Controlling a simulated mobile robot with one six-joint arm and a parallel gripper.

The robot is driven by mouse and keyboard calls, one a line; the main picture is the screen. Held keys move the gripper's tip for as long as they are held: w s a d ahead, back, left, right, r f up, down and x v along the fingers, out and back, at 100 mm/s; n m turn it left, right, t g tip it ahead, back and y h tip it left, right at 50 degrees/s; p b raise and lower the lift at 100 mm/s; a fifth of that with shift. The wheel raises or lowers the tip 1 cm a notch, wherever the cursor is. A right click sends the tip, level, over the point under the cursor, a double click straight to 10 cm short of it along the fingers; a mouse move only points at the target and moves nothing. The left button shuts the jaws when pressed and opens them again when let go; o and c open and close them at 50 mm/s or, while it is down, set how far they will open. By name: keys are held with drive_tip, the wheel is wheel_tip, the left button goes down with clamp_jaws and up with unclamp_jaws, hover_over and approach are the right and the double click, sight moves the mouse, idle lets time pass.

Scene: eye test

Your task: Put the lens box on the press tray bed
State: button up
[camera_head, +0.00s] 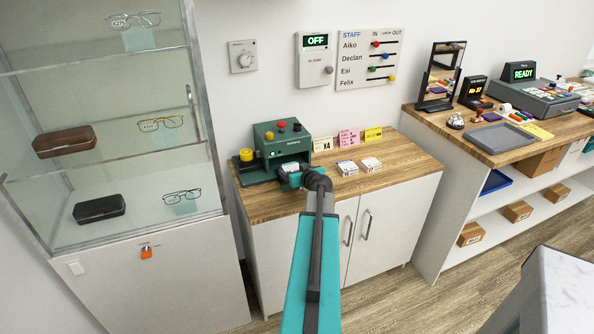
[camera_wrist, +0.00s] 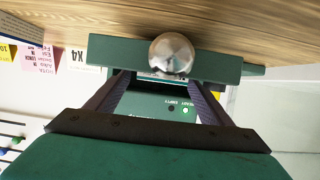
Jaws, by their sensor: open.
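The green press (camera_head: 268,146) stands at the left end of the wooden counter. Its green tray (camera_wrist: 115,50) fills the upper middle of the wrist view, with a round silver knob (camera_wrist: 171,54) on its front. My gripper (camera_wrist: 160,82) is open at the tray front, its two dark fingers either side of the knob's line; I cannot tell whether they touch it. In the head view my gripper (camera_head: 287,177) hides most of the tray. A pale strip shows behind the knob, too covered to identify. Two small lens boxes, one left (camera_head: 347,168) and one right (camera_head: 371,164), lie on the counter.
An X4 card (camera_head: 323,145), a pink note (camera_head: 349,138) and a yellow note (camera_head: 373,135) stand behind the boxes. A glass cabinet (camera_head: 120,120) with glasses is left. The counter's right part (camera_head: 405,158) is clear. A grey tray (camera_head: 499,137) lies on the right-hand counter.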

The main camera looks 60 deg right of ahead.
drive_tip(key=shift+s+a, duration=0.1)
drive_tip(key=shift+s, duration=0.05)
drive_tip(key=b+v, duration=0.3)
drive_tip(key=v, duration=0.8)
drive_tip(key=shift+s, duration=0.2)
drive_tip(key=shift+r, duration=0.1)
idle(0.9)
